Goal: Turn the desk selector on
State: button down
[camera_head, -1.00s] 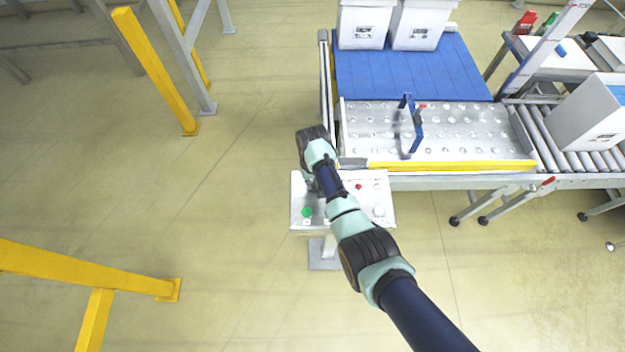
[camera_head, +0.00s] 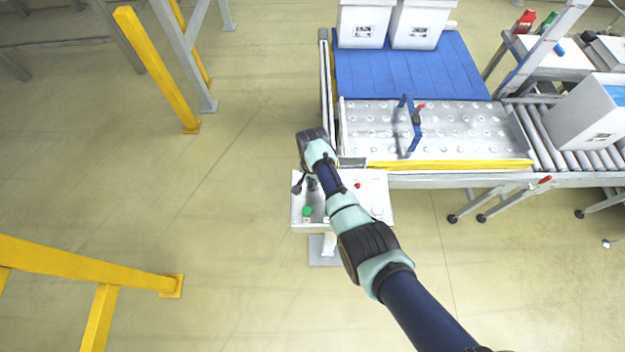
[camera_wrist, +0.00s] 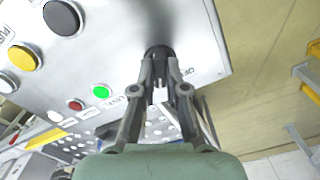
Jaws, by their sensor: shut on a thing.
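The control desk (camera_head: 345,215) is a pale metal panel on a pedestal, with a green button (camera_head: 307,211) and a red button (camera_head: 357,185). The wrist view shows the panel (camera_wrist: 120,62) close up. The black selector knob (camera_wrist: 158,52) sits at its edge next to a printed label. My gripper (camera_wrist: 160,65) is shut on the knob, its two fingers on either side of it. The fingertips partly hide the knob, so its angle cannot be told. In the head view my arm covers part of the desk.
The wrist view shows black (camera_wrist: 63,18), yellow (camera_wrist: 24,57) and green (camera_wrist: 101,91) buttons near the knob. A ball-transfer table (camera_head: 465,130) with a blue upright frame (camera_head: 415,135) adjoins the desk. Yellow railings (camera_head: 90,270) stand left; the floor between is clear.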

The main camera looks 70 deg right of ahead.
jog(key=shift+m, duration=0.3)
jog(key=c, duration=1.2)
grip_release()
notch_tip(320, 180, up, 12)
